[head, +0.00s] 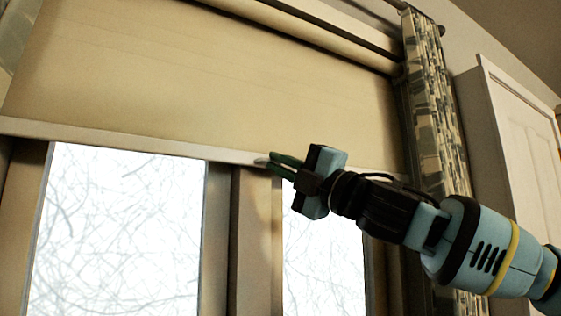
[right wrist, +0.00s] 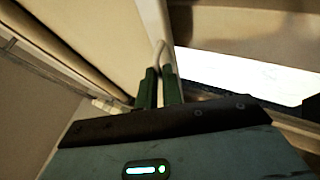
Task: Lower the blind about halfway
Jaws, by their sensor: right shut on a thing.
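The beige blind (head: 210,80) hangs partly down from its roller over the upper part of the window. Its pale bottom bar (head: 130,141) crosses the window frame at a slight tilt in the head view. In the right wrist view the fingertips of my right gripper (right wrist: 160,70) meet at the bar, and the blind (right wrist: 95,40) fills the area to the left. My left gripper is in neither view.
The window panes (head: 115,230) below the bar are bare, with branches outside. A patterned curtain (head: 432,110) hangs to the right, beside a white cabinet (head: 525,130). A wooden post (head: 250,240) stands between the panes.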

